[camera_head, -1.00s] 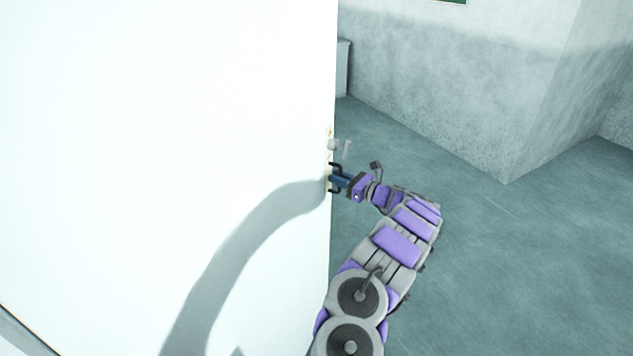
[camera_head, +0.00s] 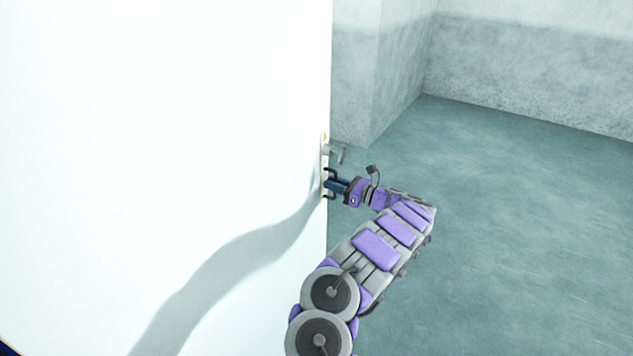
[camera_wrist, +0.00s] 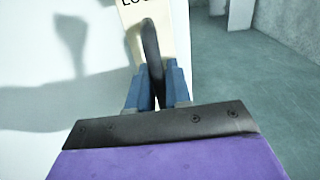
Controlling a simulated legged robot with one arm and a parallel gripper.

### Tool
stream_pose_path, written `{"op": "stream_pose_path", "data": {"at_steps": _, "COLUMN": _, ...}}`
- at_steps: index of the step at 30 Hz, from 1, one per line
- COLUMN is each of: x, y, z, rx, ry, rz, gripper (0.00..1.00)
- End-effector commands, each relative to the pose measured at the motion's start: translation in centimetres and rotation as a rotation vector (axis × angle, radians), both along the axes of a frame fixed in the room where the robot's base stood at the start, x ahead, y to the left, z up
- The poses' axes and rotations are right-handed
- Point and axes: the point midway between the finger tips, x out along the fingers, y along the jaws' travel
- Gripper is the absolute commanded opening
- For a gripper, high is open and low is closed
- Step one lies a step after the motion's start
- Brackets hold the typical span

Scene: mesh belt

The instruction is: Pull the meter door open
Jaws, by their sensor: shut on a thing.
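The white door (camera_head: 170,140) fills the left half of the head view, its free edge upright near the middle. A black handle (camera_head: 329,174) is mounted at that edge, with a grey lever (camera_head: 336,154) above it. My gripper (camera_head: 331,186) reaches the edge from the right and is shut on the black handle. In the wrist view, my blue fingers (camera_wrist: 158,85) stand on both sides of the black handle (camera_wrist: 151,50), in front of a cream plate (camera_wrist: 170,25) with partly cut-off black lettering. The door's hinge side is not in view.
Grey-green floor (camera_head: 500,190) lies open to the right of the door edge. A pale wall corner (camera_head: 370,70) stands behind the door edge, and another wall (camera_head: 540,70) runs along the back right.

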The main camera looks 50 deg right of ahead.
Motion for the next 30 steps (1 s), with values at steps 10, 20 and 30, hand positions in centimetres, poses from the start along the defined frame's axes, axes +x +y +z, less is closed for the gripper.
{"op": "stream_pose_path", "data": {"at_steps": 10, "x": -2.0, "y": -0.8, "z": 0.0, "rx": 0.000, "ry": -0.001, "rz": 0.007, "gripper": 0.00}}
{"op": "stream_pose_path", "data": {"at_steps": 20, "x": -2.1, "y": -0.8, "z": 0.1, "rx": 0.000, "ry": 0.000, "rz": 0.006, "gripper": 0.19}}
{"op": "stream_pose_path", "data": {"at_steps": 30, "x": -2.1, "y": -0.5, "z": 0.1, "rx": -0.002, "ry": 0.001, "rz": 0.008, "gripper": 0.33}}
